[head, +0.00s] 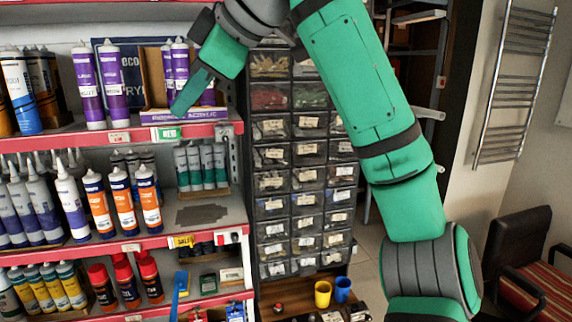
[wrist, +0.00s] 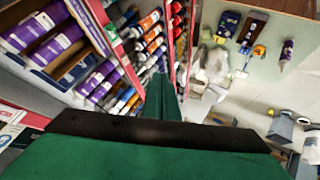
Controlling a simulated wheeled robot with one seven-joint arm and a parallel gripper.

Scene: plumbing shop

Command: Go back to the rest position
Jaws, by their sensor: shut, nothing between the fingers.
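My gripper (head: 190,92) is at the upper left of the head view, in front of the shelf's upper board. Its green fingers are together with nothing between them. In the wrist view the closed gripper (wrist: 162,82) points down along the shelf fronts. Purple-labelled tubes (head: 113,84) stand on the upper board to its left. An open carton (head: 186,114) with more purple tubes stands right behind the gripper, which hides part of it. I cannot tell whether the fingers touch the carton. My green arm runs across the head view's middle.
Lower shelves hold orange-labelled tubes (head: 122,200) and red-capped tubes (head: 127,280). A drawer cabinet (head: 290,180) stands right of the shelving. A yellow cup (head: 322,293) and a blue cup (head: 343,289) are below it. A black chair (head: 520,245) is at the right.

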